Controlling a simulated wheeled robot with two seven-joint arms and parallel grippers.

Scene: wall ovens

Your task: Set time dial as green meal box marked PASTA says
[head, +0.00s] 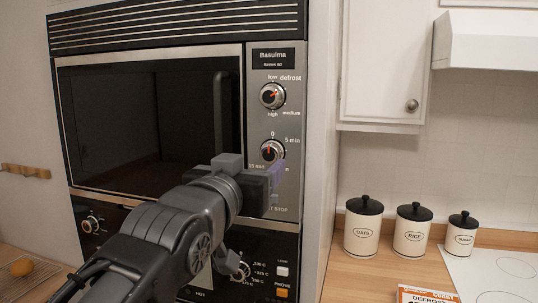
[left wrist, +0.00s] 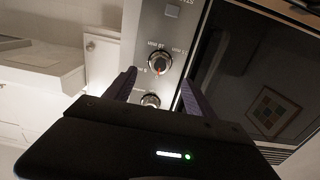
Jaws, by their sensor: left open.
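The time dial (head: 272,150) is a round knob on the microwave panel, with marks 0, 5 min and 15 min readable around it. Its red pointer is up near 0. In the left wrist view the dial (left wrist: 159,63) appears upside down, between the two purple fingers. My left gripper (head: 272,178) is open just in front of the dial's lower part, its body hiding the 10 min mark. The fingers (left wrist: 158,86) appear spread on either side of the dial; whether they touch it is unclear. No green box marked PASTA shows. My right gripper is not in view.
The power dial (head: 272,95) is above the time dial. A lower oven panel (head: 281,270) has more knobs and buttons. Canisters (head: 363,232) marked OATS, RICE and a third stand on the right counter. A white and orange box (head: 428,295) reading DEFROST is cut off at the bottom.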

